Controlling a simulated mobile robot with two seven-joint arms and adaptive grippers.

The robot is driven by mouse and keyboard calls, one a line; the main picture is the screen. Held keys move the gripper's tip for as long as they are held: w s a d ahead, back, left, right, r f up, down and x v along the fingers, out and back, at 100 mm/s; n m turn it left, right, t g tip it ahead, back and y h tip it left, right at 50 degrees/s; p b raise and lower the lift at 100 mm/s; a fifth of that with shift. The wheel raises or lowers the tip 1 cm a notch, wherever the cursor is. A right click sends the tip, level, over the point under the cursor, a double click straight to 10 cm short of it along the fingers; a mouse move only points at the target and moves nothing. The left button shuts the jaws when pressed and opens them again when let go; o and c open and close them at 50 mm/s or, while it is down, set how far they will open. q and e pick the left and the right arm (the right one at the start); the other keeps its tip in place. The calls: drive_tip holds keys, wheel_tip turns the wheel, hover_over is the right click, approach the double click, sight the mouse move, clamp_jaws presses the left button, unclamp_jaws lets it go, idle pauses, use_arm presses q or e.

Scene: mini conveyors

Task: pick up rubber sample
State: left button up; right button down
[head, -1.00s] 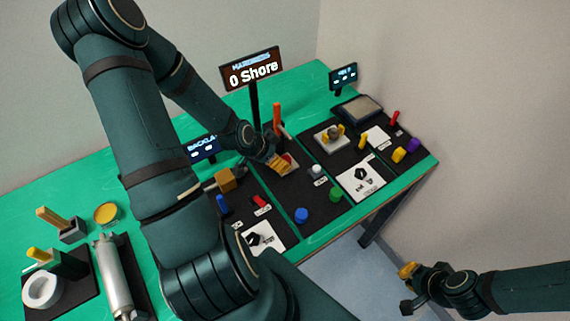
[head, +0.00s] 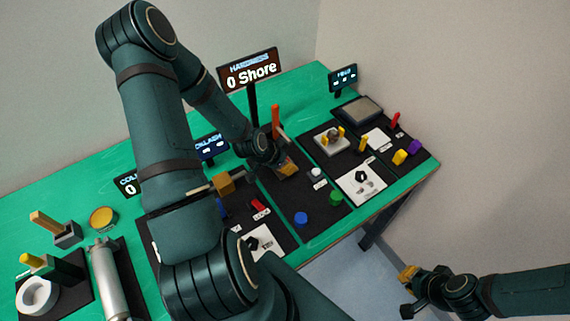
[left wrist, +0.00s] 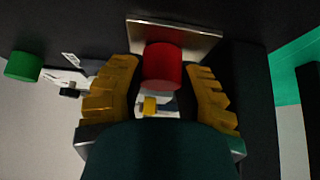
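In the left wrist view a red cylinder (left wrist: 163,66), which looks like the rubber sample, stands by a pale metal plate (left wrist: 203,42). My left gripper (left wrist: 160,88) is open, with one yellow finger on each side of the cylinder and gaps showing between. In the head view my left gripper (head: 286,168) is low at the hardness station, below the orange-red lever (head: 275,121), and it hides the cylinder there. My right gripper (head: 407,290) hangs off the table at the lower right; whether its fingers are open is unclear.
The hardness display (head: 250,70) reads "0 Shore" behind the station. A blue cylinder (head: 301,218), a green cylinder (head: 336,198) and a white piece (head: 316,172) stand on the same black mat. The left wrist view also shows a green cylinder (left wrist: 23,66).

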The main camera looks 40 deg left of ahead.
use_arm(q)
clamp_jaws()
drive_tip(key=shift+s+r, duration=0.1)
drive_tip(key=shift+s, duration=0.05)
